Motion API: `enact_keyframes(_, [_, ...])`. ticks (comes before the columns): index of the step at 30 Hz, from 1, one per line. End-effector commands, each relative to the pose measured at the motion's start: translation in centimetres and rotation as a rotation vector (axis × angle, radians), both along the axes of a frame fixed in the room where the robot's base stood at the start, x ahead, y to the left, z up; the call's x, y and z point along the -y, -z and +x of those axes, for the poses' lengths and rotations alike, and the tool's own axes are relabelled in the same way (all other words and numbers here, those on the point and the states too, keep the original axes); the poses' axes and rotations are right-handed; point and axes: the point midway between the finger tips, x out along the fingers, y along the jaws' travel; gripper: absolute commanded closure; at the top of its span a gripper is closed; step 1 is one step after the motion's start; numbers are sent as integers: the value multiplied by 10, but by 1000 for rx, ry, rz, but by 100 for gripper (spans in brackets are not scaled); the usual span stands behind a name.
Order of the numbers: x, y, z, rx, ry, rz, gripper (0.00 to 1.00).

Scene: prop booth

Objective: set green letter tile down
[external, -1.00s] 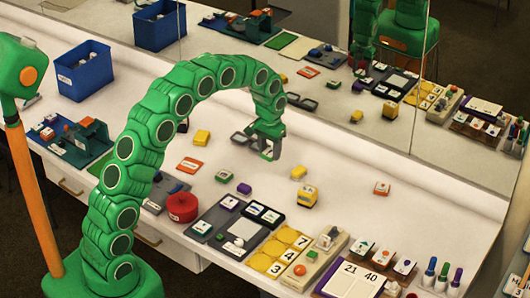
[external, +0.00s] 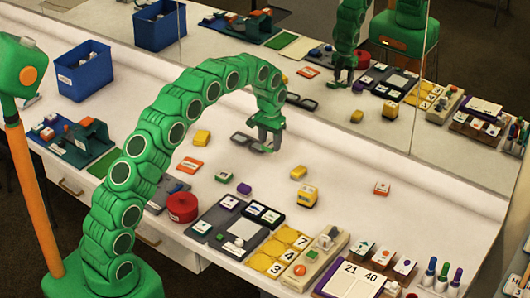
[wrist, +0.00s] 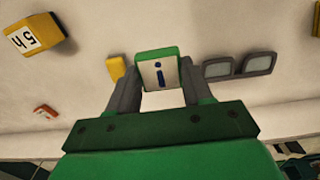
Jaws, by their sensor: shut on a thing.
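The green letter tile (wrist: 157,72) shows in the wrist view with a white face and a blue letter "i". My gripper (wrist: 160,92) is shut on it, with one finger on either side. In the external view my gripper (external: 268,147) points down over the white table (external: 340,165), just right of a pair of dark-framed glasses (external: 243,138). The tile is too small there to make out clearly. I cannot tell whether the tile touches the table.
A yellow block (external: 202,137) and an orange tile (external: 190,165) lie to the left. A yellow piece (external: 299,172), a yellow cube (external: 307,196) and a purple piece (external: 244,188) lie nearer the front. The mirror (external: 400,80) stands behind. The table right of my gripper is mostly clear.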

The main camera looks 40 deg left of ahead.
Motion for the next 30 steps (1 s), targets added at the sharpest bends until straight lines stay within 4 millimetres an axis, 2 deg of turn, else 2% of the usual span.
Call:
enact_keyframes(9, [1,13,29,4,0,0,79])
enact_keyframes(30, [3,62,72,5,0,0,79])
